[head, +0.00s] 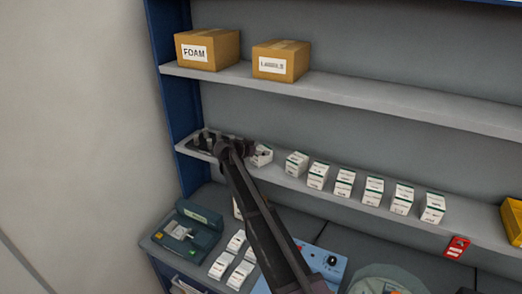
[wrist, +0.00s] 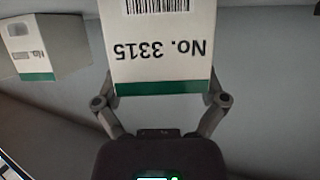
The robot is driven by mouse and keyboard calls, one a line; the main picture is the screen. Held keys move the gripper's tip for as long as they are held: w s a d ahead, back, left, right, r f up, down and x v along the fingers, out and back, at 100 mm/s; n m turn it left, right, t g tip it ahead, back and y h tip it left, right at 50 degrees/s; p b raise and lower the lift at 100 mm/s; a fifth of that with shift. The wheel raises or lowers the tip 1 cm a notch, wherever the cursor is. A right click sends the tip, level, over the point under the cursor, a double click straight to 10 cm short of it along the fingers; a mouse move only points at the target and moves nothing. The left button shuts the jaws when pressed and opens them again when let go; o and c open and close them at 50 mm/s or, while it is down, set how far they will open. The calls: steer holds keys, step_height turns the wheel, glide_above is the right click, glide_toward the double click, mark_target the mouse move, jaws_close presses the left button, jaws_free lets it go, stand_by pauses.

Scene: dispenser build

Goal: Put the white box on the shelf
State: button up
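A white box (wrist: 158,62) with a green band, a barcode and "No. 3315", upside down in the wrist view, sits between the two fingers of my gripper (wrist: 160,102). The fingers press along both its sides. In the head view my gripper (head: 222,143) is at the left end of the lower shelf (head: 330,192). A white box (head: 262,156) shows just right of the gripper there; I cannot tell whether it is the held one. My gripper hides part of that shelf end, and whether the held box touches the shelf is not clear.
Several white boxes (head: 344,183) stand in a row rightward along the lower shelf. A neighbouring box (wrist: 45,47) is close at left in the wrist view. FOAM (head: 208,50) and LABELS (head: 281,61) cartons stand above. More white boxes (head: 220,265) and a dark device (head: 186,230) are below.

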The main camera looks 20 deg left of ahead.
steer(key=shift+r, duration=0.25)
stand_by(0.3)
steer(key=shift+r+p, duration=0.45)
steer(key=shift+p, duration=0.25)
steer(key=p+v, duration=0.4)
steer(key=v, duration=0.8)
steer(key=s+d+f+n+g, duration=0.1)
steer(key=d+f+g, duration=0.15)
steer(key=d, duration=0.95)
steer(key=d+f+g, duration=0.2)
steer(key=d+f, duration=0.1)
steer(key=d, duration=0.8)
steer(key=s+d+f+n+g, duration=0.1)
steer(key=d+f+g, duration=0.15)
steer(key=d, duration=0.95)
steer(key=s+d+f+n+g+y, duration=0.1)
steer(key=s+d+g+y, duration=0.1)
steer(key=s+d, duration=0.7)
steer(key=s+d+f+n+g+y, duration=0.2)
steer(key=s+d, duration=0.7)
steer(key=d, duration=0.5)
steer(key=shift+f+g+y, duration=0.25)
steer(key=shift+g+y, duration=0.35)
steer(key=shift+y, duration=0.5)
